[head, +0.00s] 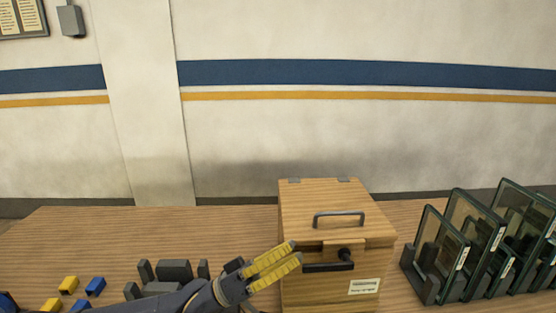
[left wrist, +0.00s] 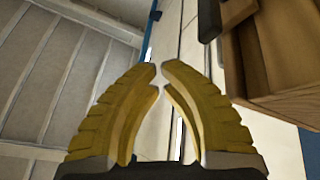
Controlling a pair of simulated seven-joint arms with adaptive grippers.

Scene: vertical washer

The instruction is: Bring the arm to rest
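My left gripper (head: 295,252) has yellow ridged fingers and shows in front of the left front edge of the wooden box in the head view. In the left wrist view its two fingers (left wrist: 160,68) lean toward each other, with a narrow gap between the tips and nothing held in it. Part of my dark left arm lies along the bottom of the head view. The wooden box (head: 312,290) has a dark handle on its lid and a dark handle and knob at its front. My right gripper is not in view.
Dark-framed glass panels (head: 467,237) stand in racks at the right. Dark grey blocks (head: 174,270) stand left of the box. Small yellow (head: 69,285) and blue (head: 96,286) blocks lie at the left. The wooden table (head: 110,230) is clear toward the back left.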

